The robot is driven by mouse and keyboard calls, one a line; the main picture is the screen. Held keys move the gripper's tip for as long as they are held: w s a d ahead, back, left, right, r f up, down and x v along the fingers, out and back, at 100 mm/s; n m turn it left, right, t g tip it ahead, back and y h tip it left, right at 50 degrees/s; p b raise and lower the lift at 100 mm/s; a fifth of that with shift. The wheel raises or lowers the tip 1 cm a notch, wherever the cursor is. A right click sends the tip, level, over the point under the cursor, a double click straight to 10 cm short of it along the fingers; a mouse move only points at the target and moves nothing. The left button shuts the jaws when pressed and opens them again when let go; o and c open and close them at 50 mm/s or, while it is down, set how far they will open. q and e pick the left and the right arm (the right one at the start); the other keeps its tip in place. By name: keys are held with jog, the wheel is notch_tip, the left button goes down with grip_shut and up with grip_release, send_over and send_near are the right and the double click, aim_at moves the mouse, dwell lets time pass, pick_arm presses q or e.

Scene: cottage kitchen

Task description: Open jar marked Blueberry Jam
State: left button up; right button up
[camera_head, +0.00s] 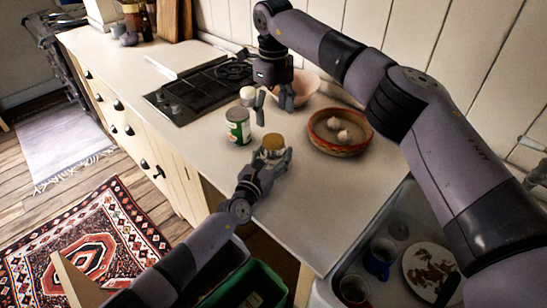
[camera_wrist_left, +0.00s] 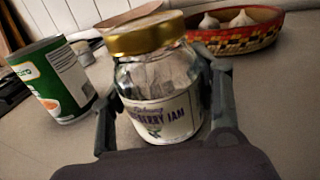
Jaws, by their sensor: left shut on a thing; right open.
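The jar marked Blueberry Jam (camera_wrist_left: 160,100) stands upright on the counter, with its gold lid (camera_wrist_left: 145,36) on top. In the head view the lid (camera_head: 273,142) shows, and most of the glass is hidden behind my left gripper. My left gripper (camera_head: 266,164) is shut on the jar's glass body, one finger on each side, below the lid; it also shows in the left wrist view (camera_wrist_left: 160,135). My right gripper (camera_head: 273,102) is open and empty above the counter, behind the jar and a little above the can. It points downward and does not touch the lid.
A green and white can (camera_head: 238,126) stands left of the jar. A red patterned bowl (camera_head: 339,133) with garlic is to the right. A small white-topped container (camera_head: 248,96), a pink bowl (camera_head: 298,88) and a stove (camera_head: 200,88) are behind. A sink (camera_head: 388,240) with dishes is at lower right.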

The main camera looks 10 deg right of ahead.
aim_at(273, 139)
pick_arm(q)
grip_shut()
pick_arm(e)
jog(key=m, duration=2.6)
jog(key=shift+m, duration=0.4)
jog(key=m, duration=0.4)
jog(key=shift+f+m, duration=0.4)
jog(key=shift+f, duration=0.15)
notch_tip(273, 139, down, 7)
jog(key=shift+c, duration=0.6)
